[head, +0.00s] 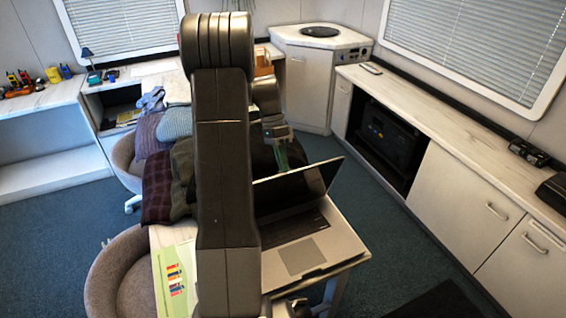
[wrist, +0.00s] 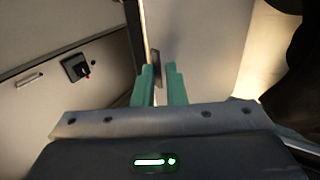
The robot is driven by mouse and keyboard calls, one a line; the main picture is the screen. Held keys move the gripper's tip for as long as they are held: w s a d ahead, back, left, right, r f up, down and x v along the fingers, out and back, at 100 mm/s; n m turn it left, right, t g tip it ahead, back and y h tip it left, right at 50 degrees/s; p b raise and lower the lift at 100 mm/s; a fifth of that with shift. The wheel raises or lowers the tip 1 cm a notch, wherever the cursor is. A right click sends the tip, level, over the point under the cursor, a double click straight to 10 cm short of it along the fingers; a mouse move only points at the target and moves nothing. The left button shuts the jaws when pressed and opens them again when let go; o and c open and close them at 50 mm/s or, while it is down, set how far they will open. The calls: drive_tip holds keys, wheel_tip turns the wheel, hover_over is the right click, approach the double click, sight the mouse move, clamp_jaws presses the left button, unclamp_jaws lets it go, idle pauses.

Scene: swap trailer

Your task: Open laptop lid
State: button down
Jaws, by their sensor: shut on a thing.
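A laptop (head: 302,252) stands on the light table, its silver base with dark keys and a pale touchpad facing up. Its dark-screened lid (head: 300,190) is raised and stands well open above the base. My gripper (head: 282,162), with green fingers, reaches down to the lid's top edge from behind. In the wrist view the two green fingers (wrist: 162,84) are close together with a thin edge between them, which I take to be the lid. The exact contact is partly hidden behind the lid, and my arm covers the left part of the laptop.
A green-and-white sheet (head: 174,272) lies on the table left of the laptop. A grey-brown chair (head: 122,270) and a seat with cushions (head: 165,165) stand at the left. A long white counter (head: 440,120) runs along the right, with open carpet between.

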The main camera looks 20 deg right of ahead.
drive_tip(key=shift+w+a+f, duration=0.15)
drive_tip(key=shift+a+f, duration=0.1)
drive_tip(key=shift+f, duration=0.55)
drive_tip(key=c, duration=1.9)
unclamp_jaws()
drive_tip(key=o, duration=0.5)
drive_tip(key=shift+w+d+f, duration=0.1)
drive_tip(key=shift+w+f, duration=0.1)
drive_tip(key=shift+w, duration=0.25)
drive_tip(key=shift+s+r, duration=0.1)
drive_tip(key=shift+r, duration=0.05)
drive_tip(key=shift+c, duration=0.9)
drive_tip(key=w+r+p, duration=0.1)
drive_tip(key=w+r, duration=0.1)
drive_tip(key=w, duration=0.5)
drive_tip(key=w+r+p, duration=0.1)
drive_tip(key=w+r, duration=0.2)
drive_tip(key=w, duration=0.5)
drive_tip(key=shift+a+r+p, duration=0.3)
drive_tip(key=shift+a+r, duration=0.05)
drive_tip(key=shift+a, duration=0.1)
